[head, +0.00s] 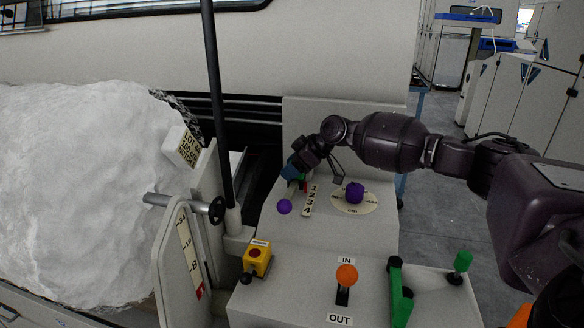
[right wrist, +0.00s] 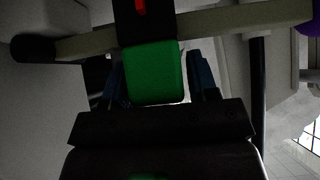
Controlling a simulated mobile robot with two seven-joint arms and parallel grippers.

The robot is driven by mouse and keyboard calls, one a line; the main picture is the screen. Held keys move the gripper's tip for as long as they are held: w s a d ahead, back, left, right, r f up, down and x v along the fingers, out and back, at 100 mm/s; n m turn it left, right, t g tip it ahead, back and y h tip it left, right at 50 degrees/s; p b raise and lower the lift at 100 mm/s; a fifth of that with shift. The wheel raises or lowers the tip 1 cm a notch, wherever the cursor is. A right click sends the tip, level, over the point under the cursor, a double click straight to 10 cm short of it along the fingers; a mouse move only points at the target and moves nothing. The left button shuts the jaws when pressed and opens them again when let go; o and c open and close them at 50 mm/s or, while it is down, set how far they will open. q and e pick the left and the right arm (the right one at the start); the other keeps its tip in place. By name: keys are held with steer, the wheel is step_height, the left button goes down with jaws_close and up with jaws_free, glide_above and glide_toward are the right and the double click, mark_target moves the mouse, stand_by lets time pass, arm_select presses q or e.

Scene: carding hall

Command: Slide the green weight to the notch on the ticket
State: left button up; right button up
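The green weight (right wrist: 153,72) sits on a pale bar (right wrist: 235,22) in the right wrist view, with a red pointer (right wrist: 140,5) above it. My right gripper (right wrist: 159,75) has a blue finger on each side of the weight; a narrow gap shows at the right finger, so it looks open around it. In the head view my right gripper (head: 293,172) is at the bar and mostly hides the weight. A purple ball (head: 284,206) ends the bar. A scale plate (head: 310,199) reads 1 to 4. A lot ticket (head: 188,148) stands left; its small print is unreadable. My left gripper is not in view.
A purple knob on a round dial (head: 355,192) lies right of the scale. An orange-topped IN/OUT lever (head: 346,275), a yellow button box (head: 257,258) and green handles (head: 400,292) stand nearer. A black post (head: 217,100) rises left of my gripper, by white fibre (head: 75,190).

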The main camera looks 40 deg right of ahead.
jaws_close()
steer(key=shift+w+d+f, duration=0.1)
steer(key=shift+w+d, duration=0.1)
steer(key=shift+d, duration=0.05)
steer(key=shift+w+d+f+b, duration=0.2)
steer(key=shift+w+d+b, duration=0.8)
steer(key=shift+d+b, duration=0.1)
steer(key=shift+r, duration=0.4)
steer(key=shift+d+r, duration=0.1)
steer(key=shift+d, duration=0.05)
steer(key=shift+c, duration=0.6)
jaws_free()
steer(key=o, duration=0.4)
steer(key=shift+w+d, duration=0.1)
steer(key=shift+w, duration=0.05)
steer(key=shift+s, duration=0.2)
steer(key=p+v, duration=0.2)
steer(key=v, duration=0.8)
steer(key=shift+s+r, duration=0.15)
steer(key=shift+r, duration=0.05)
